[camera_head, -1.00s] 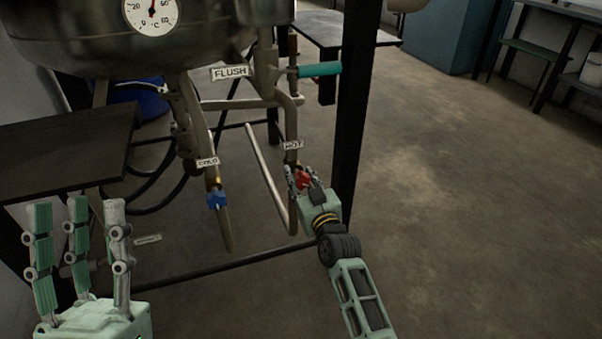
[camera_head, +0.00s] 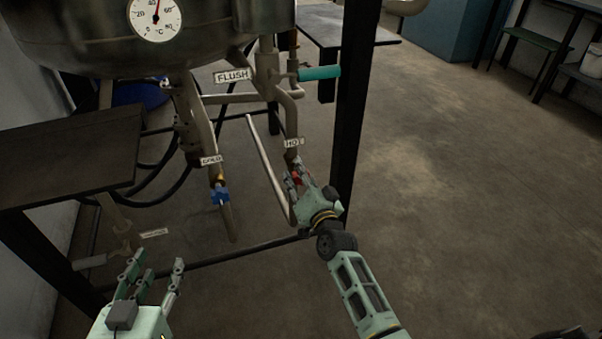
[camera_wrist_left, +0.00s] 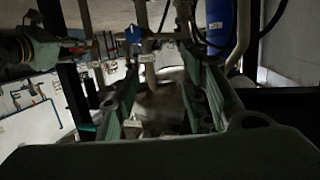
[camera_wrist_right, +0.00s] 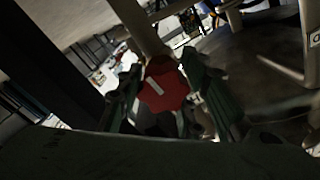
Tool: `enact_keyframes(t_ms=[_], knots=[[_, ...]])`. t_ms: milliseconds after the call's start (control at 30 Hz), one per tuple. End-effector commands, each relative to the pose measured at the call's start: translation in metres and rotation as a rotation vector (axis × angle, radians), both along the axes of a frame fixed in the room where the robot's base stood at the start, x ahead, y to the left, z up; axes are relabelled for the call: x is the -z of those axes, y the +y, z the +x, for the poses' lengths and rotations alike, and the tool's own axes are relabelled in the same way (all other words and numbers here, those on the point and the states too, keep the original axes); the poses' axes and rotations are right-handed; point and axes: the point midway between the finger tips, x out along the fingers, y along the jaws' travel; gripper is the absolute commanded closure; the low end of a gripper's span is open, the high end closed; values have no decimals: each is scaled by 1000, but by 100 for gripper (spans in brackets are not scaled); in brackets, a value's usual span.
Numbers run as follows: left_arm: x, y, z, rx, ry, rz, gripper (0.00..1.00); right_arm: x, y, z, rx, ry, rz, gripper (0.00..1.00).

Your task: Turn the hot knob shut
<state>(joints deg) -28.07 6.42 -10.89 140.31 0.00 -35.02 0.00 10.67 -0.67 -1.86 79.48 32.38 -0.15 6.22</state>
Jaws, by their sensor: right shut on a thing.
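The red hot knob (camera_head: 296,177) sits on the pipe below the HOT label (camera_head: 293,142), partly hidden by my right gripper (camera_head: 298,182). In the right wrist view the red knob (camera_wrist_right: 163,88) has a pale mark on its face and lies between the green fingers of my right gripper (camera_wrist_right: 165,95). The right gripper is shut on it. My left gripper (camera_head: 147,278) is at the lower left, away from the pipes, with its fingers spread and empty. The left wrist view also shows its fingers (camera_wrist_left: 160,90) apart.
A blue knob (camera_head: 219,196) hangs below the COLD label (camera_head: 211,160), left of the hot pipe. A black frame post (camera_head: 352,110) stands just right of the hot pipe. Open floor lies to the right.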

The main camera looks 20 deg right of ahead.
Motion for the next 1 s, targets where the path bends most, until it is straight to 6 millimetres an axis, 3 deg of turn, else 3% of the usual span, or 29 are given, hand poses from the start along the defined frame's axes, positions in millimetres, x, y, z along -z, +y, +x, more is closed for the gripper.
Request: enact_keyframes(t_ms=[33, 300, 800, 833, 1000], knots=[[2, 1, -1, -1, 16, 4, 60, -2, -7, 1, 11, -3, 20, 93], [12, 3, -5, -4, 64, 15, 60, -1, -7, 0, 11, -2, 103, 93], [14, 4, -6, -5, 73, 17, 60, 1, -6, 0, 10, 2, 122, 93], [14, 4, -6, -5, 73, 17, 60, 1, -6, 0, 10, 2, 122, 65], [14, 4, -6, -5, 73, 17, 60, 0, -6, 0, 9, 1, 121, 50]])
